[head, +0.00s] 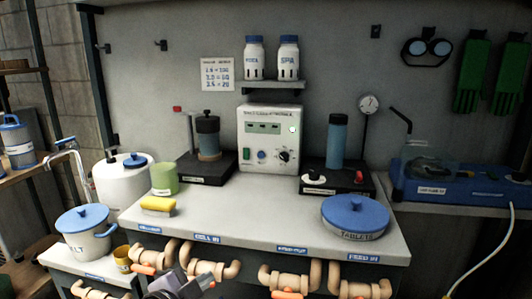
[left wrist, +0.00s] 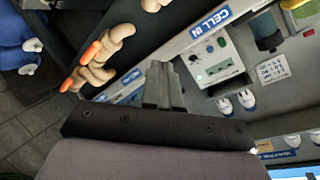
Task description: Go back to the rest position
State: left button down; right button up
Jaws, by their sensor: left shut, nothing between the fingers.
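My left gripper (head: 188,286) shows at the bottom edge of the head view, low in front of the bench, near the pipe fittings. In the left wrist view its fingers (left wrist: 163,82) are together with nothing between them. The grey bench top (head: 260,208) lies beyond and above the gripper, and the gripper looks apart from it. Most of my left arm is outside the head view. My right gripper is not in view.
Tan pipes with orange handles (head: 285,280) run along the bench front. A white controller (head: 270,140), a yellow sponge (head: 157,204) and a blue-lidded tub (head: 355,214) stand on the bench. A salt bucket (head: 86,232) stands at left. The bench's front middle is clear.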

pick_arm(q)
jog(key=s+a+f+n+y+p, duration=0.1)
jog(key=s+f+n, duration=0.3)
jog(key=s, duration=0.4)
jog(key=s+a+f+n+g+y+p, duration=0.1)
jog(key=s+a+f+n+p, duration=0.1)
jog(key=s+f, duration=0.5)
jog(key=s+a+f+n+g+y+p, duration=0.1)
jog(key=s+a+f+n, duration=0.3)
jog(key=s, duration=0.4)
notch_tip(320, 180, down, 2)
jog(key=shift+s+a+n+p, duration=0.25)
jog(key=shift+s+n+p, duration=0.05)
jog(key=shift+n, duration=0.5)
